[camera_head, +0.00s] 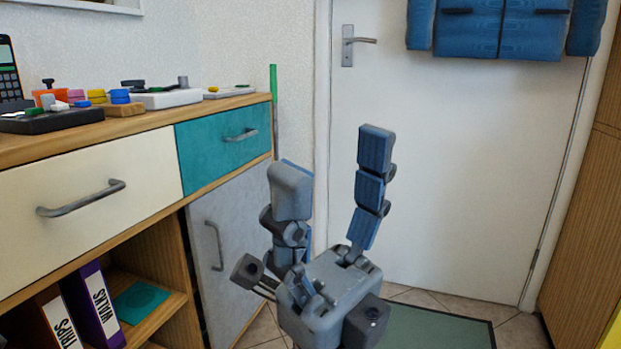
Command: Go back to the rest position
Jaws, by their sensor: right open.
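My right gripper (333,162) is in the lower middle, with its grey palm low and its blue and grey fingers pointing up. The fingers are spread apart, and I see nothing between them. It is in front of the white door (455,165) and right of the cabinet's grey door (222,250); the gap to either is hard to judge. One finger overlaps the grey door's right edge in the picture. My left gripper is out of view.
The wooden cabinet top (190,112) holds several small coloured pieces and a dark calculator-like device (10,72). The white drawer (90,200) and teal drawer (222,146) are shut. Binders (92,305) stand below. A green mat (440,328) lies by the door.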

